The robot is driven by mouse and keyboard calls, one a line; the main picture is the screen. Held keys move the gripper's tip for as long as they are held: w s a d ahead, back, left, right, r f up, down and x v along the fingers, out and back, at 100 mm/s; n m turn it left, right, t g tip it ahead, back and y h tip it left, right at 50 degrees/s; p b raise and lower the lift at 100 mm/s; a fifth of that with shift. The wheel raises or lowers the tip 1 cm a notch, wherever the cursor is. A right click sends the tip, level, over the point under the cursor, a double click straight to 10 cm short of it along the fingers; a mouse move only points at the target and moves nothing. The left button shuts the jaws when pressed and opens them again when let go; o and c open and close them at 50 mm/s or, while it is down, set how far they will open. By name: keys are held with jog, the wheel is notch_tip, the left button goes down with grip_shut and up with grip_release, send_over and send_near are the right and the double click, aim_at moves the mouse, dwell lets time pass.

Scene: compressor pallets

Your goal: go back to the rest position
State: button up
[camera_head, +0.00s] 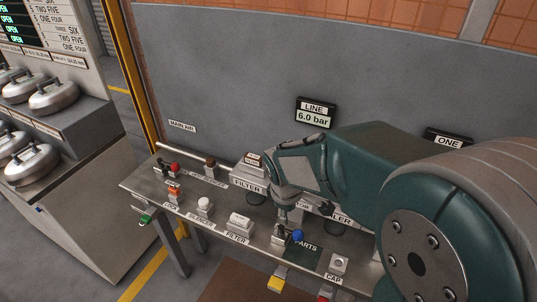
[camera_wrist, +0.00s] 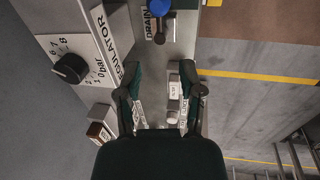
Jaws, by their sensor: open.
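In the wrist view my gripper (camera_wrist: 160,75) is open, with its two dark green fingers apart. Only the grey bench surface shows between the fingertips, and nothing is held. In the head view my green arm reaches in from the right, and my gripper (camera_head: 284,212) points down over the middle of the metal bench (camera_head: 145,187). The fingertips are small there and partly hidden by the wrist. A blue-knobbed drain valve (camera_head: 297,236) is close beside the gripper. It also shows ahead of the fingertips in the wrist view (camera_wrist: 159,8).
The regulator's black knob (camera_wrist: 70,69) lies left of my fingers in the wrist view. A line display (camera_head: 315,112) reads 6.0 bar on the grey wall panel. Silver lidded pots (camera_head: 53,96) are at left.

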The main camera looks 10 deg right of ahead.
jog(key=s+d+r+m+t+y, duration=0.1)
jog(key=s+d+r+m+t, duration=0.1)
jog(key=s+r+m, duration=0.8)
jog(key=s+r+t, duration=0.1)
jog(key=s+r, duration=0.2)
jog(key=s, duration=0.1)
jog(key=shift+s+m+t, duration=0.3)
jog(key=shift+s+t, duration=0.05)
jog(key=shift+t, duration=0.05)
dwell(2.7)
